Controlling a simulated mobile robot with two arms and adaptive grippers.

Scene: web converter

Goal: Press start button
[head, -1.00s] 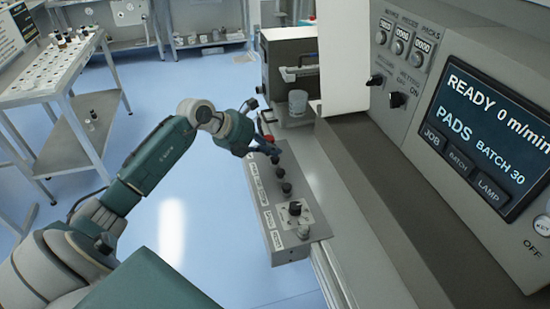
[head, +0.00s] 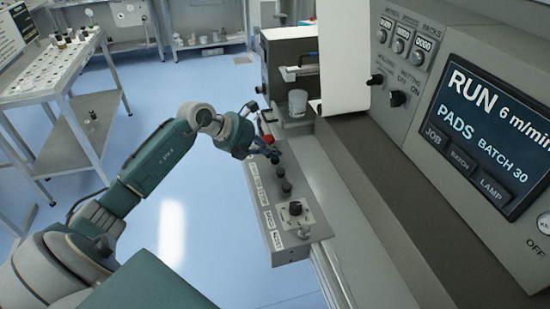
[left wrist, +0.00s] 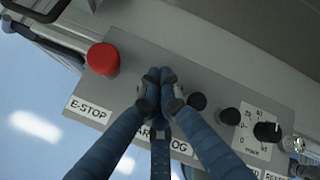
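The grey control box (head: 265,190) carries a row of buttons along the machine's edge. In the left wrist view I see the red E-STOP button (left wrist: 103,59), black buttons (left wrist: 197,101) and a speed knob (left wrist: 267,131). My left gripper (head: 272,156) is over the box; its fingertips (left wrist: 160,76) are together, with nothing seen between them. They cover the spot just right of the E-STOP, above a label of which "AR" shows. The start button is hidden under them, so contact cannot be seen. The display (head: 490,125) reads RUN, 6 m/min. My right gripper is out of view.
The machine's grey front with selector knobs (head: 397,98) stands at right. A white sheet (head: 343,60) hangs behind the box, near a clear cup (head: 297,102). A bench (head: 40,88) with small items stands at left; the blue floor between is open.

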